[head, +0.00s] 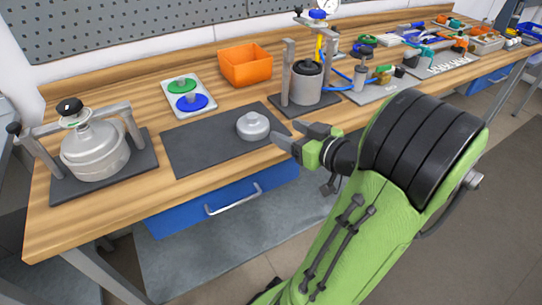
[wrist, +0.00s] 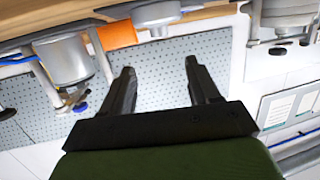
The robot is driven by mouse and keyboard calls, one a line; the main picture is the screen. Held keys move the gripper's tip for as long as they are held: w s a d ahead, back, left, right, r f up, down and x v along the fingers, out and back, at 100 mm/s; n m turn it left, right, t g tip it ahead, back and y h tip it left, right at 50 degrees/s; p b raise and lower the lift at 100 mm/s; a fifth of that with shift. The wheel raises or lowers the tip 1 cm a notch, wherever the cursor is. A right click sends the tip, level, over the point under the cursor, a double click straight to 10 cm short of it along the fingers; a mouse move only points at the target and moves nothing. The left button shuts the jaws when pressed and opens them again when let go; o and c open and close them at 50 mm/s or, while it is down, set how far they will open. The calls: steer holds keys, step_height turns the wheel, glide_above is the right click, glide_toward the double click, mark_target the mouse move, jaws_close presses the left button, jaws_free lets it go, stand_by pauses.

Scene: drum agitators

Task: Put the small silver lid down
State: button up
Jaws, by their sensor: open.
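The small silver lid (head: 252,126), round with a knob on top, rests upright on a dark grey mat (head: 195,150) near its right end. My gripper (head: 287,134) is open and empty, just to the right of the lid in the head view. A small gap appears between the fingertips and the lid. In the wrist view, my two fingers (wrist: 160,66) are spread apart with nothing between them.
A large silver vessel (head: 95,152) in a frame stands at the left. A grey cylinder (head: 305,83) in a frame stands behind my gripper. Behind the mat are an orange bin (head: 245,65) and a tray with green and blue discs (head: 190,102). The mat's left part is clear.

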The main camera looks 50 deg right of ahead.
steer(key=w+a+f+n+g+y, duration=0.2)
steer(key=a+g, duration=0.2)
steer(key=a, duration=0.5)
steer(key=w+a+f+n+g+y, duration=0.2)
steer(key=a+f+g+y, duration=0.1)
steer(key=a, duration=0.5)
steer(key=s+a+r+m+g+h, duration=0.2)
steer(key=s+a, duration=0.6)
steer(key=s, duration=0.4)
steer(key=shift+r+m+g+h, duration=0.25)
steer(key=shift+m+g+h, duration=0.3)
steer(key=shift+h, duration=0.25)
steer(key=shift+s, duration=0.1)
